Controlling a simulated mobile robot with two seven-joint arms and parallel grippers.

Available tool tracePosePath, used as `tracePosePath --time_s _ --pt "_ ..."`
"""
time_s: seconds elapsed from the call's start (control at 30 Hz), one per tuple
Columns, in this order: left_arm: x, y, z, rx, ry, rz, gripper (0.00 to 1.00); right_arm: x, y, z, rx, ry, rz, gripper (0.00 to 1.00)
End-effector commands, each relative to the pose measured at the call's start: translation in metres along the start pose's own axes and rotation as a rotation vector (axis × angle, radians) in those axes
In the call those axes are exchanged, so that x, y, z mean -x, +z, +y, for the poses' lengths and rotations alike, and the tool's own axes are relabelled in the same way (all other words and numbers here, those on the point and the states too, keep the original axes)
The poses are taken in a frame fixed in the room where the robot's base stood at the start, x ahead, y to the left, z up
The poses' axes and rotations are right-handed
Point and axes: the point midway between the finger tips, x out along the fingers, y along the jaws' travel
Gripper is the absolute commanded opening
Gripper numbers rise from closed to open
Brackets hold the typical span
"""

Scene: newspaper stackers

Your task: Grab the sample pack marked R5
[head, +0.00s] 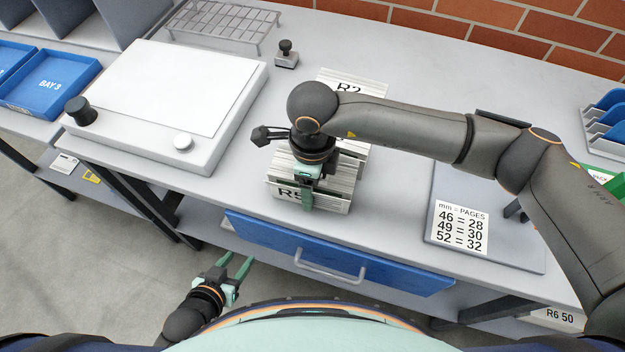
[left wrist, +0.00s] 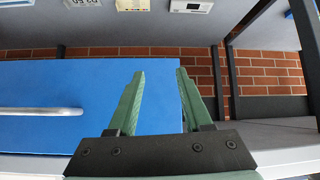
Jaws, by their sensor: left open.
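The sample pack whose label reads as R5 (head: 334,205), partly covered, is a block of stacked paper near the front edge of the grey bench. My right gripper (head: 307,204) points down onto this pack, with a green finger across the front label. Its other finger is hidden, so I cannot tell whether it grips the pack. My left gripper (head: 241,268) is open and empty, low in front of the bench and left of the blue drawer. Its open fingers also show in the left wrist view (left wrist: 158,95), with the drawer beyond.
A pack marked R2 (head: 350,80) stands behind, partly hidden by my right arm. A white flat device (head: 170,90) is on the left and a page chart (head: 459,228) on the right. The blue drawer (head: 400,274) has a handle. A wire rack (head: 225,22) stands at the back.

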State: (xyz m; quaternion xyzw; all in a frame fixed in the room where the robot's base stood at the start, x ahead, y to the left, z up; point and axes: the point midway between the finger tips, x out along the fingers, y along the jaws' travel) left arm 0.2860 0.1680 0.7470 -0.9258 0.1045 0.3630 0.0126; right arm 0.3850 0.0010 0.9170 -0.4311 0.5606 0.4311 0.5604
Motion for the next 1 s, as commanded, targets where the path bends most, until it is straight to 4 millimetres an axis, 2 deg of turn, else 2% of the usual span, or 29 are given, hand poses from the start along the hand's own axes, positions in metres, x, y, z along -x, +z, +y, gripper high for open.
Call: tracePosePath --time_s 0.07,0.6,1.0 --pt "0.0000 0.0000 0.0000 0.000 0.000 0.000 0.50 0.0003 0.0002 0.0000 0.000 0.000 0.000 0.59" --pt "0.0000 -0.0002 0.0000 0.000 0.000 0.000 0.50 0.0006 0.0002 0.0000 0.000 0.000 -0.001 0.00" --pt "0.0001 -0.0005 0.0001 0.000 0.000 0.001 0.50 0.0018 0.0008 -0.0003 0.000 -0.001 -0.003 0.00"
